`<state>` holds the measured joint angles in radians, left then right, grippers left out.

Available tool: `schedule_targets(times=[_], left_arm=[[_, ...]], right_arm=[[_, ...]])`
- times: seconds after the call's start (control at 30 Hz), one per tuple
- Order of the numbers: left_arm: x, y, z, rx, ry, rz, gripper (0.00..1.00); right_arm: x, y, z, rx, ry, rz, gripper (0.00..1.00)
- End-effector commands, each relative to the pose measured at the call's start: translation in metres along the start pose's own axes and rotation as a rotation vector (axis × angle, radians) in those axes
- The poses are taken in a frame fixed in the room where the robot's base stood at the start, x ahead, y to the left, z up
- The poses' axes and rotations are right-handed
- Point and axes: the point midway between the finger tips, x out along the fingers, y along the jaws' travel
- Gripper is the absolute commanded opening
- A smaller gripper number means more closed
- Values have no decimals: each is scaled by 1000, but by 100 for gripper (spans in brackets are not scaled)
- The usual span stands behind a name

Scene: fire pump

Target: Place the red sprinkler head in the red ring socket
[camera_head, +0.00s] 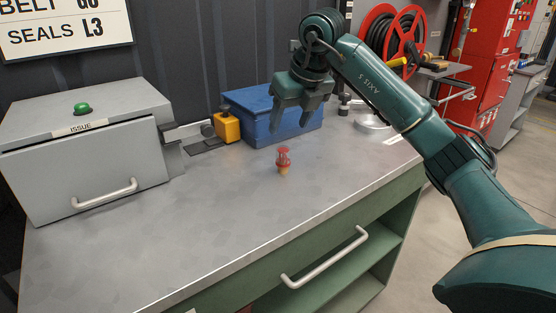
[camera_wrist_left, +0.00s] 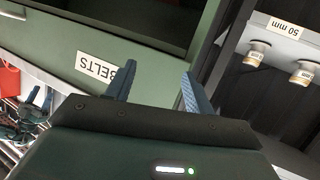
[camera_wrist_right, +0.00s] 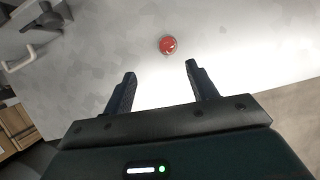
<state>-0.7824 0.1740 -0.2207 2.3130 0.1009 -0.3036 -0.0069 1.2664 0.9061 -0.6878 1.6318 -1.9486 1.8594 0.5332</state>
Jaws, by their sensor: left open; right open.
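The red sprinkler head (camera_head: 283,158) stands upright on the grey worktop, with a tan lower end. It shows from above as a round red top in the right wrist view (camera_wrist_right: 168,45). My right gripper (camera_head: 290,121) is open and empty, pointing down above and behind the sprinkler head, not touching it. In the right wrist view the sprinkler head lies beyond the fingertips, roughly in line with the gap. My left gripper (camera_wrist_left: 158,74) is open and empty in the left wrist view, facing a green cabinet front. I cannot make out a red ring socket in any view.
A blue box (camera_head: 262,117) and a yellow block (camera_head: 227,127) stand at the back of the worktop (camera_head: 215,215). A grey ISSUE box (camera_head: 85,150) with a green button stands at the left. A shiny round dish (camera_head: 372,121) sits behind my right arm. The front worktop is clear.

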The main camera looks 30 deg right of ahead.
Motion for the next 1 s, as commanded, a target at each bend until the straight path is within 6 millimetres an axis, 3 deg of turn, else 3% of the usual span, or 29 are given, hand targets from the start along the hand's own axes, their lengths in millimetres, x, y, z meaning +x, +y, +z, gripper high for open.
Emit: schedule_targets(times=[0.07,0.2,0.43,0.77,1.0], left_arm=[[0,0,1,-1,3,-1,53],[-1,-1,1,0,9,-2,53],[-2,-2,0,5,19,-5,53],[-3,-2,0,7,24,-6,53],[-3,-3,-1,9,32,-7,53]], right_arm=[[-4,-12,1,26,-5,-43,58],[15,-17,0,33,-1,-59,58],[57,-17,1,31,-2,-54,58],[80,-17,0,28,-3,-53,58],[115,-15,-3,29,-2,-51,58]])
